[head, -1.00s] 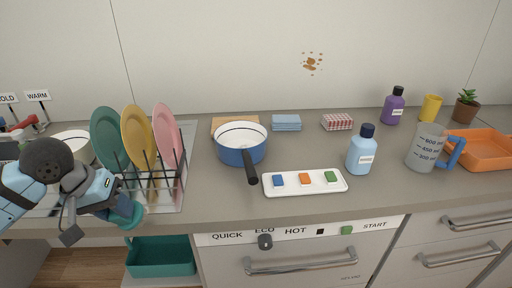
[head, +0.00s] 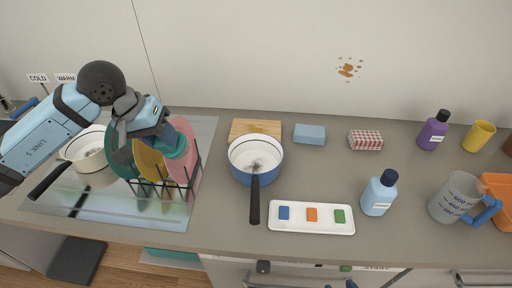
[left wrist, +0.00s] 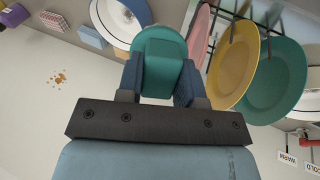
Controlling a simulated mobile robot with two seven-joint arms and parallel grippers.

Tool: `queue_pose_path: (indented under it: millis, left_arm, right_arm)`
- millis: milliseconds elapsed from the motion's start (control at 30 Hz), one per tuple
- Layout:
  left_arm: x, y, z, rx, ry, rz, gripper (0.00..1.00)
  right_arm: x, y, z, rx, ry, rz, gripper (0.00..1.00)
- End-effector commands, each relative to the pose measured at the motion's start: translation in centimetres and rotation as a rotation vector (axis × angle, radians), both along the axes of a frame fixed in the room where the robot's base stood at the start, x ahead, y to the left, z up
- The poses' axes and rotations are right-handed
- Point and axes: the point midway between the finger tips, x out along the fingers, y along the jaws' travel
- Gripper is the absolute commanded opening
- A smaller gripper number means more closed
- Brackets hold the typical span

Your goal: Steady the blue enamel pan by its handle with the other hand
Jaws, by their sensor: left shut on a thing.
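The blue enamel pan (head: 241,174) stands upright on the counter, with a white inside and a dark grey smudge in it. Its black handle (head: 255,203) points toward me, and nothing holds it. Part of the pan shows at the top of the left wrist view (left wrist: 119,20). My left gripper (head: 168,143) is shut on a teal scrubber (head: 174,147), a block on a round disc, raised by the dish rack and left of the pan. The scrubber also shows in the left wrist view (left wrist: 160,66).
Green, yellow and pink plates (head: 152,164) stand in the rack. A cream pan (head: 92,172) is at the left. A white tray (head: 311,227) with three coloured blocks lies right of the handle. A wooden board (head: 243,128) lies behind the pan; a light-blue bottle (head: 377,197) stands right.

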Motion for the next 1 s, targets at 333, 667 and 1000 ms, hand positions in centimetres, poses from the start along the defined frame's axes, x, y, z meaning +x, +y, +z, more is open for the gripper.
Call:
queue_pose_path:
  millis: [333, 667, 1000]
  left_arm:
    - [0.0, 0.0, 0.0, 0.000, 0.000, 0.000, 0.15]
    - [3.0, -1.7, -1.7, 0.024, 0.034, 0.064, 0.15]
    - [11.7, -10.1, -8.7, 0.116, 0.186, 0.300, 0.15]
  right_arm:
    - [-0.6, -0.1, -0.5, -0.007, 0.013, 0.006, 0.52]
    - [-0.5, -0.1, -0.4, -0.004, 0.010, 0.004, 0.52]
    - [-0.4, 0.0, -0.3, -0.004, 0.010, 0.003, 0.52]
